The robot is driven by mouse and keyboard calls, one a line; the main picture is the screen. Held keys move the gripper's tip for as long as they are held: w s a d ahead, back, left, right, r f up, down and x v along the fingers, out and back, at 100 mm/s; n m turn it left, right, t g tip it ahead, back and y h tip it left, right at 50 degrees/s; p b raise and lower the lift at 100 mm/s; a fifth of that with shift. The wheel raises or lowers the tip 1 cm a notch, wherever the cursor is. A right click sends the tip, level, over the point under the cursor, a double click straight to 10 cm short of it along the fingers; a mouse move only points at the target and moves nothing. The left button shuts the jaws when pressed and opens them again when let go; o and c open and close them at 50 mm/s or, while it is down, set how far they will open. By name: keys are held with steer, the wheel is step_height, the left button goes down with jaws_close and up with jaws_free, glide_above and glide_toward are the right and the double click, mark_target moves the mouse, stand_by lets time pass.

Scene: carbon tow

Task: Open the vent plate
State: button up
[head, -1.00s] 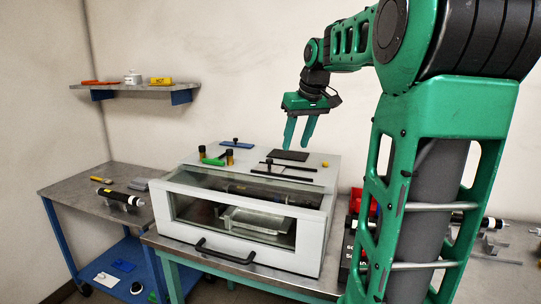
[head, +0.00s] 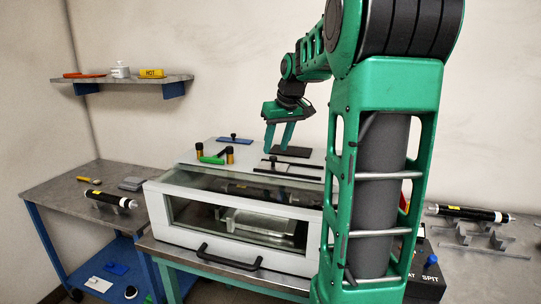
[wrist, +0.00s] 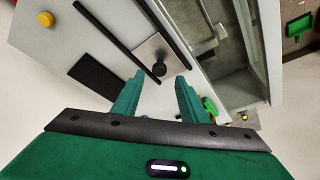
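A light metal plate with a black knob (wrist: 159,67), which looks like the vent plate, lies between two thin black rails on top of a white box. In the head view its knob (head: 273,161) shows near the front of the box top. My gripper (head: 277,149) is open and empty, pointing down above the box top. In the wrist view the knob appears between the open fingertips (wrist: 160,76), with the fingers apart from it. How high the fingers are above it is hard to tell.
A dark rectangle (head: 292,151) lies behind the rails. A green handle with black-and-orange posts (head: 214,153) and a blue plate with a knob (head: 234,140) are also on top. The box (head: 156,213) has a glass front and black handle (head: 226,258). A yellow knob (wrist: 46,19) stands beyond the rails.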

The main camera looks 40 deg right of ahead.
mark_target(273, 157)
steer(key=shift+x, duration=2.1)
steer(key=shift+s, duration=0.1)
jaws_close()
